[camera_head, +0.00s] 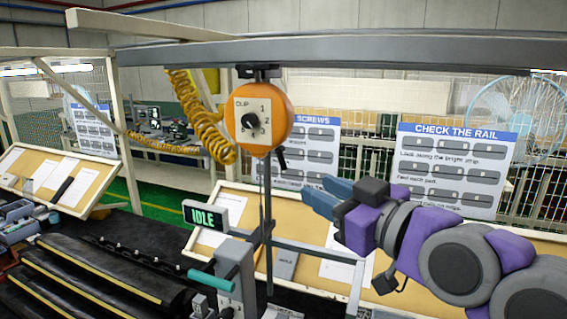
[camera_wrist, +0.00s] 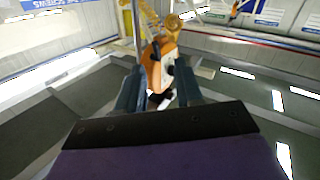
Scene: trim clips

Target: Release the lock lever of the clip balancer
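The clip balancer (camera_head: 275,101) is a round orange housing hung from the overhead beam, with a white dial plate marked CLIP and a black knob (camera_head: 251,121). A short black lever (camera_head: 282,160) hangs down from its lower right side. My gripper (camera_head: 318,191) is open and empty, right of and below the lever, apart from it, fingers pointing left. In the wrist view the orange balancer (camera_wrist: 153,68) shows beyond and between the two blue fingers of my gripper (camera_wrist: 160,84). Which dark part there is the lever is hard to tell.
A yellow coiled hose (camera_head: 197,118) hangs left of the balancer. A dark vertical post (camera_head: 267,200) stands below it, by an IDLE display (camera_head: 205,217) and a teal-handled fixture (camera_head: 215,278). A CHECK THE RAIL board (camera_head: 450,165) stands behind my arm. Open air lies between gripper and lever.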

